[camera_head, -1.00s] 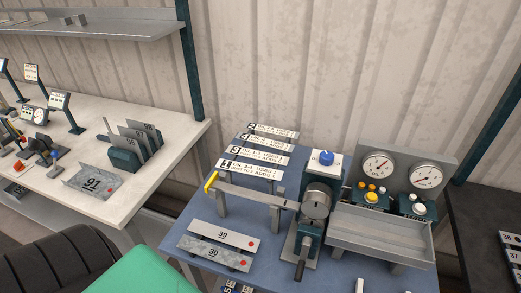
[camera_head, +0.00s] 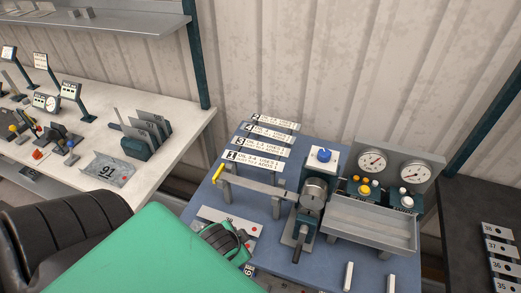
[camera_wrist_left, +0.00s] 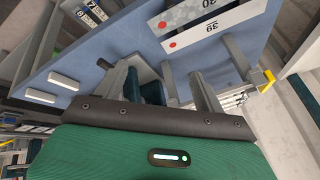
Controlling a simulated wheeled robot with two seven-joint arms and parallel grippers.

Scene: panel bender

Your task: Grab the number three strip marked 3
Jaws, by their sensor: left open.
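Several white labelled strips lie one behind another on a rack at the back of the blue bench. The strip that appears marked 3 (camera_head: 262,147) is the second from the front; its digit is blurred. The strip marked 1 (camera_head: 252,160) is in front of it, and the strip marked 4 (camera_head: 268,133) is behind. My left gripper (camera_head: 232,240) is open, over the front of the bench, in front of the rack and apart from the strips. It partly hides the numbered plates there. My right gripper is not in view.
A bar with a yellow end (camera_head: 219,173) stands between my left gripper and the strips. A clamp with a round dial (camera_head: 314,192) and a grey tray (camera_head: 370,225) are to the right. Plate 39 (camera_wrist_left: 221,37) shows in the left wrist view.

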